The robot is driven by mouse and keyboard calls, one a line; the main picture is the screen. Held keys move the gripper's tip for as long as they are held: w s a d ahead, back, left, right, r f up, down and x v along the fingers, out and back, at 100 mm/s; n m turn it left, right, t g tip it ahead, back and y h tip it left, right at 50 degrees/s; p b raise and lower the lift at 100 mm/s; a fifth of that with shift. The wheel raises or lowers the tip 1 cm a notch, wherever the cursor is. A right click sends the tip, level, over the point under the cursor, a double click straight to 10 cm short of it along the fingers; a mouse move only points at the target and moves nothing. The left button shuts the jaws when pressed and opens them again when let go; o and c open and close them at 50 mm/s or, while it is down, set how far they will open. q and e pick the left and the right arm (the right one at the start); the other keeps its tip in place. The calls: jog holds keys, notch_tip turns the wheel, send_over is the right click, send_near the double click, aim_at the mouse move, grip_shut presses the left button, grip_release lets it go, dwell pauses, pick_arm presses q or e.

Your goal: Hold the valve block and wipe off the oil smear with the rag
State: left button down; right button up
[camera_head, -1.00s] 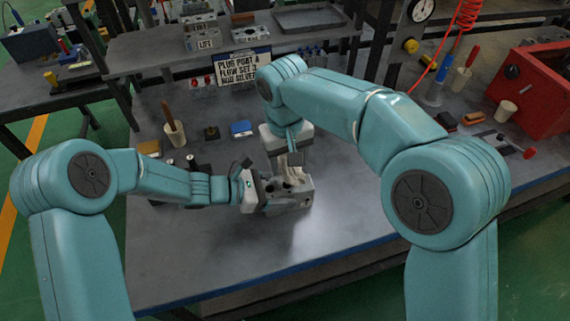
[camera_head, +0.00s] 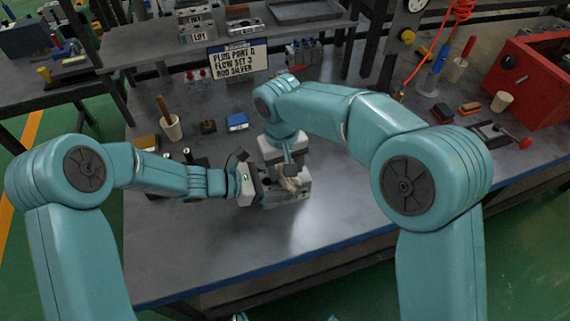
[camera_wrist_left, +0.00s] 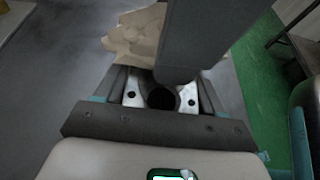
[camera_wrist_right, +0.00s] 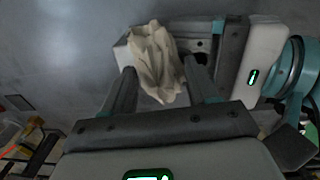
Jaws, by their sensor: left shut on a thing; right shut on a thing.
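The valve block (camera_head: 298,191) is a grey metal block on the table in the middle of the head view. My left gripper (camera_head: 262,192) is shut on it from the left. In the left wrist view the block (camera_wrist_left: 188,97) shows between the fingers, with a dark round bore. My right gripper (camera_head: 288,170) comes down from above and is shut on the beige crumpled rag (camera_wrist_right: 155,62). The rag lies against the top of the block; it also shows in the left wrist view (camera_wrist_left: 135,38). The oil smear cannot be seen; the rag and grippers hide part of the block.
A sign (camera_head: 238,62) stands at the back before a raised shelf. A cup with a brown-handled tool (camera_head: 171,127) and a blue box (camera_head: 237,122) stand behind my left arm. A red bin (camera_head: 535,85) stands at the right. The front of the table (camera_head: 200,255) is clear.

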pick_arm(q)
jog(key=shift+r, duration=0.1)
pick_arm(e)
jog(key=shift+f, duration=0.35)
dwell(0.6)
